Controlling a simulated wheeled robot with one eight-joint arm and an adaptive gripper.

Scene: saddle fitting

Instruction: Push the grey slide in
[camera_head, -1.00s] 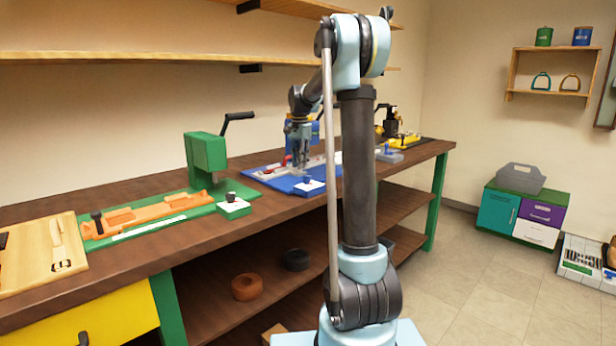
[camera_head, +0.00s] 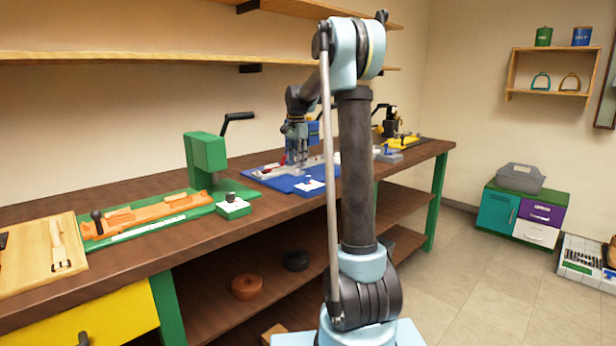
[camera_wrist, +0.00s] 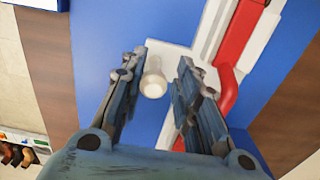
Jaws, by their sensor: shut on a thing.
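The blue-based fixture (camera_head: 283,184) lies on the bench, with pale grey rail parts on top. My gripper (camera_head: 296,164) is down over it. In the wrist view, my gripper (camera_wrist: 163,66) has its two fingers on either side of an upright pale knob (camera_wrist: 153,80). The knob stands by a pale grey plate (camera_wrist: 185,55), which I take for part of the grey slide. The fingers hold the knob, though the contact on its right side is hard to see. A red bar (camera_wrist: 236,45) runs along a white rail just right of the fingers. My gripper hides much of the slide in the head view.
A green press fixture (camera_head: 207,152) with an orange slide (camera_head: 150,212) stands to the left. A wooden board (camera_head: 35,262) lies further left. A yellow fixture (camera_head: 405,141) is at the bench's right end. Two shelves (camera_head: 130,57) run above the bench.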

